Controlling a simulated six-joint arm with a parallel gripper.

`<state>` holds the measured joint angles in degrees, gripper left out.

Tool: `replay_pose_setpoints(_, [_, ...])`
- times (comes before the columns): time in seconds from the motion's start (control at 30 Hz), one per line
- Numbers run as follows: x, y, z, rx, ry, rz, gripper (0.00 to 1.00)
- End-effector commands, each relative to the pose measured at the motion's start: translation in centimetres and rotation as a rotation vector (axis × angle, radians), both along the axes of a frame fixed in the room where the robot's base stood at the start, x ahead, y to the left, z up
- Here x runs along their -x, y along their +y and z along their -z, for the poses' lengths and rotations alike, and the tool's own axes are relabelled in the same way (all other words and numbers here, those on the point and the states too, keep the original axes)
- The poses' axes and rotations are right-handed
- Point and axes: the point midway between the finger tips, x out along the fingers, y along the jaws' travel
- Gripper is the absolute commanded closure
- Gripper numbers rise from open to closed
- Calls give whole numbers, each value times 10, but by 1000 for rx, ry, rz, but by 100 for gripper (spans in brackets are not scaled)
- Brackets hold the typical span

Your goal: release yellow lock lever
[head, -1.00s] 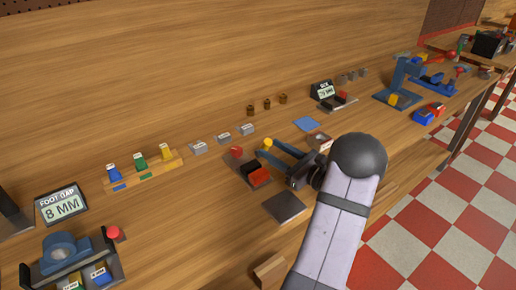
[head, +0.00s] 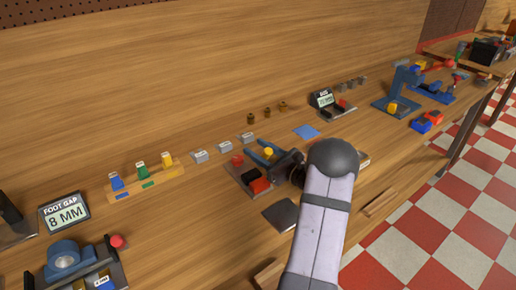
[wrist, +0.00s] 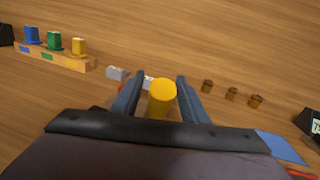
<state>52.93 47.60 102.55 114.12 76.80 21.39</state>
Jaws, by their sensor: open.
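The yellow lock lever (head: 268,152) shows as a yellow knob on a dark fixture plate with a red and a black block. In the wrist view its rounded top (wrist: 161,92) stands between the two blue fingers. My gripper (head: 257,149) is open, with one finger on each side of the knob. In the wrist view there is a gap on the left of the knob; the right finger is very close, and I cannot tell if it touches. The lever's lower part is hidden behind my gripper's body.
A wooden rack (head: 146,186) with blue, green and yellow pieces stands to the left. Grey blocks (head: 225,145) and brown cylinders (head: 267,113) lie behind. A dark square pad (head: 280,215) lies in front, and a blue square (head: 306,132) lies to the right.

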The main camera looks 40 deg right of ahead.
Motion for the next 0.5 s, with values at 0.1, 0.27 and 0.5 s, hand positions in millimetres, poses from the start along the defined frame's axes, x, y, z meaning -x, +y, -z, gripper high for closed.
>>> replay_pose_setpoints(0.1, [-1, 0, 0, -1, 0, 0, 60])
replay_pose_setpoints(0.27, [-1, 0, 0, 0, 0, 0, 65])
replay_pose_setpoints(0.5, [0, 0, 0, 0, 0, 0, 100])
